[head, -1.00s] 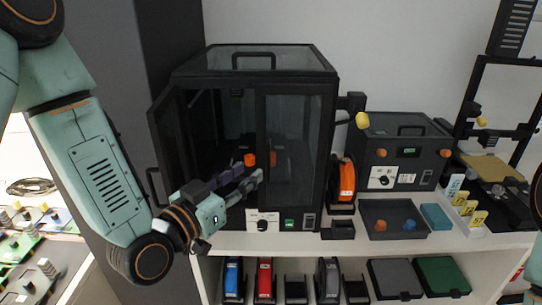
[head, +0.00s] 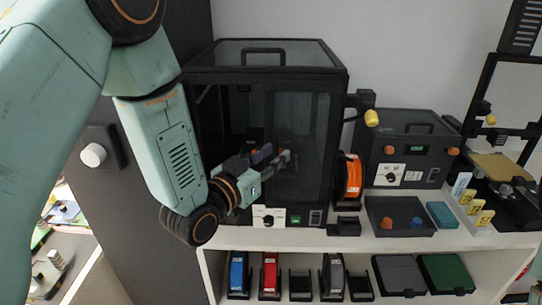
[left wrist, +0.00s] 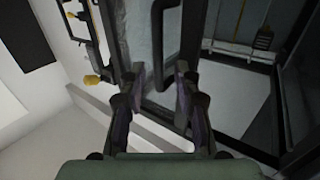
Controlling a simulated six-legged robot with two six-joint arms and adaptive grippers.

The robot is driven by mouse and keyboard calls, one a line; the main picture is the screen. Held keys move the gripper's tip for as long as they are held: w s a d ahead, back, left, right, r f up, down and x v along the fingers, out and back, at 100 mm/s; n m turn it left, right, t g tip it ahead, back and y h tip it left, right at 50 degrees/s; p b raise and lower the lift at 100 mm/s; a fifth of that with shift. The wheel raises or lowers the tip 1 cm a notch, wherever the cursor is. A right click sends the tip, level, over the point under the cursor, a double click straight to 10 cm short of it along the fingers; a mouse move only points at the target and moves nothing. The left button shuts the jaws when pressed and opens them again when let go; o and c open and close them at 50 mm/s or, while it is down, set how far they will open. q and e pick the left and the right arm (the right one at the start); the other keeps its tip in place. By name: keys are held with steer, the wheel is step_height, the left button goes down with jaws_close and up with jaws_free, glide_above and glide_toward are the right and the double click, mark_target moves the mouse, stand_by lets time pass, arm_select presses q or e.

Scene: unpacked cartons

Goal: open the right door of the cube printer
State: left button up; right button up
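The cube printer is a black enclosure (head: 265,55) with clear panels on the white shelf. Its right door (head: 306,130) looks closed or nearly closed in the head view. My left gripper (head: 284,157) is in front of that door's left edge. In the left wrist view, the right door (left wrist: 138,30) fills the upper middle, with its black handle (left wrist: 176,45). The fingers of my left gripper (left wrist: 163,78) are apart, with the lower end of the handle between them. Contact cannot be told. My right gripper is out of view.
An orange spool (head: 349,178) stands right of the printer, below a yellow knob (head: 372,118). Farther right are a smaller black box (head: 408,150), a dark tray (head: 398,228) and a blue block (head: 441,214). A dark grey panel stands at the left.

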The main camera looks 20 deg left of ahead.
arm_select(q)
steer(key=shift+c, duration=1.3)
steer(key=shift+d, duration=0.2)
jaws_close()
steer(key=shift+a, duration=0.15)
